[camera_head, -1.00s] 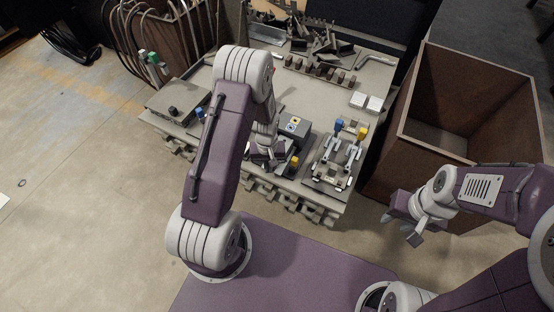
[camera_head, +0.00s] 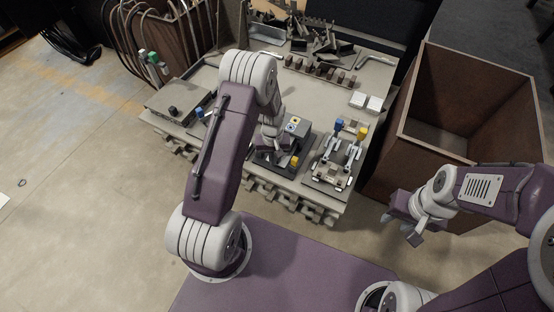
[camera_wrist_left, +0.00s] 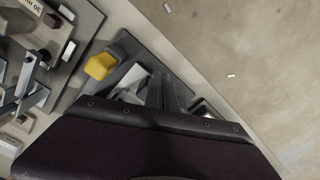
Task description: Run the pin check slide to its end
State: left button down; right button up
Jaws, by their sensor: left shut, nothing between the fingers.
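A dark fixture with a grey box (camera_head: 298,127) behind it and a yellow block (camera_head: 294,161) at its front right sits near the table's front edge. I take this to be the pin check station; its slide is mostly hidden by my left gripper and cannot be told apart. My left gripper (camera_head: 268,149) is shut and empty, pointing down at the fixture. In the left wrist view its fingers (camera_wrist_left: 164,92) are beside the yellow block (camera_wrist_left: 101,66), apart from it; contact with the slide cannot be told. My right gripper (camera_head: 406,226) is open and empty, right of the table.
A fixture with blue and yellow-topped levers (camera_head: 335,160) stands close to the right. A row of brown blocks (camera_head: 320,69) and a pile of dark links lie at the back. A brown open bin (camera_head: 455,140) stands right of the table. The table's middle is mostly clear.

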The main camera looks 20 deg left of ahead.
pick_arm(q)
jog(key=shift+w+d+b, duration=0.2)
jog(key=shift+w+b, duration=0.3)
jog(key=shift+w, duration=2.65)
jog(key=shift+w+r, duration=0.1)
jog(key=shift+s+p, duration=0.35)
jog(key=shift+s, duration=0.4)
notch_tip(320, 180, up, 8)
jog(key=p, duration=0.7)
jog(key=shift+s, duration=0.1)
